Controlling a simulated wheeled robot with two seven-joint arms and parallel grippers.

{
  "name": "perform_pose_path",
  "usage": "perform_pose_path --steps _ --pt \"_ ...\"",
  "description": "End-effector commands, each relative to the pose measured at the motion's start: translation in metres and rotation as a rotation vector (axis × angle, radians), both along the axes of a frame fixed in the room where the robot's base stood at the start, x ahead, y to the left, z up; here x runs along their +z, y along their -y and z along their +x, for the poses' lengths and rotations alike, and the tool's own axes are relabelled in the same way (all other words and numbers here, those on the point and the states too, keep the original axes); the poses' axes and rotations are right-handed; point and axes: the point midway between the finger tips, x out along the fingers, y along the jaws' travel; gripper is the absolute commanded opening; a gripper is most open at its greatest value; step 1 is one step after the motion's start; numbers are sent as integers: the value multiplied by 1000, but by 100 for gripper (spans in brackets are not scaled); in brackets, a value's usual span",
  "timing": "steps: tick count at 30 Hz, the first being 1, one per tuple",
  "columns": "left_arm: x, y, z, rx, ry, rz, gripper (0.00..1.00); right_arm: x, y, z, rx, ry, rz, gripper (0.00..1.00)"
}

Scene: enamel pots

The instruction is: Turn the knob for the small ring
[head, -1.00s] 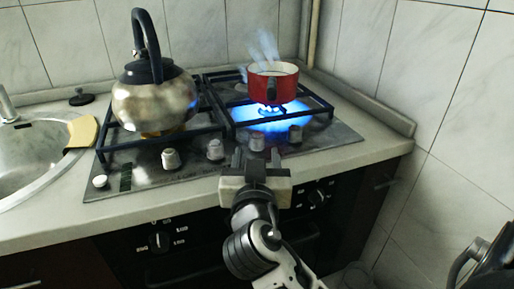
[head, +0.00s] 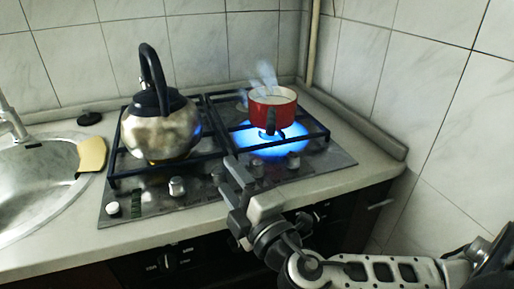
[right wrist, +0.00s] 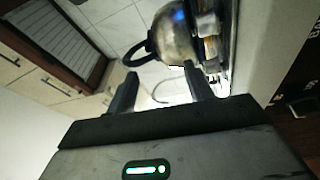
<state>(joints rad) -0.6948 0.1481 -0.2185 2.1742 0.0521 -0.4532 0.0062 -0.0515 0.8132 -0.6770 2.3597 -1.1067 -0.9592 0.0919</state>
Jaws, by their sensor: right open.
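The gas hob (head: 340,160) carries a row of grey knobs along its front edge. One knob (head: 177,187) stands clear to the left of my right gripper, and others (head: 288,160) are to its right and behind it. My right gripper (head: 227,175) is open and empty, its fingers pointing left just in front of the knobs and partly covering one. In the right wrist view its fingers (right wrist: 160,80) are apart, with nothing between them, and knobs (right wrist: 210,47) show beyond the right finger. Which knob serves the small ring cannot be told. My left gripper is not in view.
A steel kettle (head: 160,130) stands on the left grate, with a faint orange glow beneath. A red pot (head: 272,105) steams over a large blue flame (head: 270,140) on the right. A sink (head: 35,180) lies left; a tiled wall (head: 440,100) closes the right.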

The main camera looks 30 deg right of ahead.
Motion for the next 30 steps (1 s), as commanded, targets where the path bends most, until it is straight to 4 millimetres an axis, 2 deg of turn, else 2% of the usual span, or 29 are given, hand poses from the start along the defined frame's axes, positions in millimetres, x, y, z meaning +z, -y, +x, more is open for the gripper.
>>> perform_pose_path --steps 1,5,9,13,17,21,26,30 --pt "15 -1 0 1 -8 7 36 9 3 -5 42 -26 -207 52" --pt "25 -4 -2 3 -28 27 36 4 19 -21 137 -89 -705 52" --pt "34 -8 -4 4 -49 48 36 3 59 -39 220 -160 -1193 52" --pt "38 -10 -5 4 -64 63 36 5 98 -54 279 -216 -1526 52" --pt "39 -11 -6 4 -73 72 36 8 122 -63 313 -250 -1707 52" --pt "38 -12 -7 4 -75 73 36 6 129 -63 325 -259 -1764 52" --pt "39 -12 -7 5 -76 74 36 -1 125 -46 321 -257 -1759 52" --pt "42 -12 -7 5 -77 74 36 -10 120 -21 319 -256 -1756 52"
